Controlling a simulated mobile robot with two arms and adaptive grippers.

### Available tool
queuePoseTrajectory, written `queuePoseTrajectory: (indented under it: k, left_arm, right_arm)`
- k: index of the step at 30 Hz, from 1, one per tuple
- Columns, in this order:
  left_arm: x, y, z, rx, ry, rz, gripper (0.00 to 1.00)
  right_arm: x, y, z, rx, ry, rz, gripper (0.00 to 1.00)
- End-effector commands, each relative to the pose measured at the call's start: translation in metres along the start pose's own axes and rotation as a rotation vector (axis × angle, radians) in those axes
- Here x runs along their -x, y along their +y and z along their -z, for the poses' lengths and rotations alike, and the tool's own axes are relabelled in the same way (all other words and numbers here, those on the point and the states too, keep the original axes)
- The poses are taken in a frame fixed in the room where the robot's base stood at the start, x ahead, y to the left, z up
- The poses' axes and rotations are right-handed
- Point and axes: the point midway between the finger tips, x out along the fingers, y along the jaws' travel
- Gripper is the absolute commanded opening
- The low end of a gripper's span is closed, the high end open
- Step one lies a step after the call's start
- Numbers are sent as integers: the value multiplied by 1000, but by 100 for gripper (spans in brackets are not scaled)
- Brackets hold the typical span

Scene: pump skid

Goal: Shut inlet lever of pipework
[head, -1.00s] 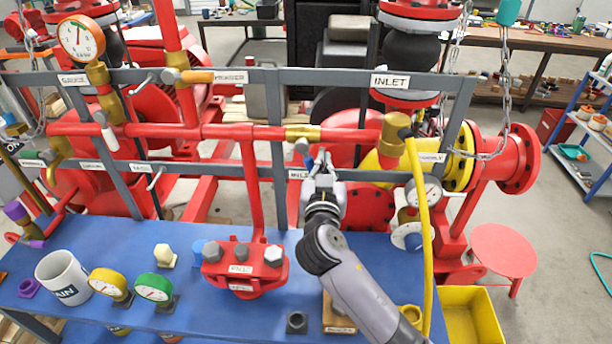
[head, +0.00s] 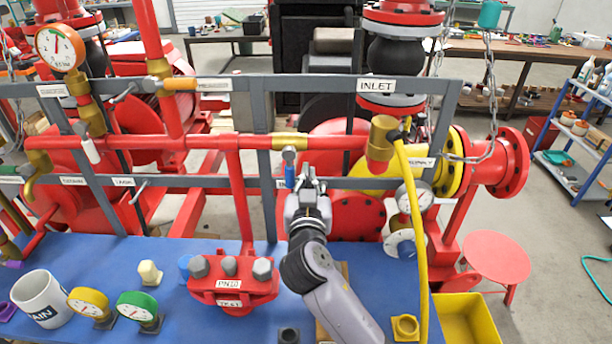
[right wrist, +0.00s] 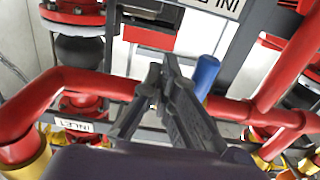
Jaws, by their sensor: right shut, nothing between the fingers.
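The inlet lever, a blue handle (head: 290,174), hangs down from a brass valve (head: 290,141) in the red pipe in the head view. The blue handle also shows in the right wrist view (right wrist: 206,74), standing just right of my fingers. My right gripper (head: 308,172) is shut and empty, close beside the lever on its right in the head view. Its fingertips show together in the right wrist view (right wrist: 166,72). I cannot tell whether the fingers touch the handle. The valve body is mostly hidden behind my fingers in the right wrist view. My left gripper is out of view.
The grey frame (head: 260,83) with an INLET label (head: 376,86) stands around the pipes. A yellow hose (head: 417,230) hangs to the right of my arm. A red bolted flange block (head: 232,285), a mug (head: 40,300) and gauges stand on the blue bench (head: 180,262).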

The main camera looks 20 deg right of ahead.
Motion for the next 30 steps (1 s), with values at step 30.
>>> queuePoseTrajectory:
  k: [30]
  left_arm:
    - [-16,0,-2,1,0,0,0]
  right_arm:
    - [83,0,0,0,-1,-1,0]
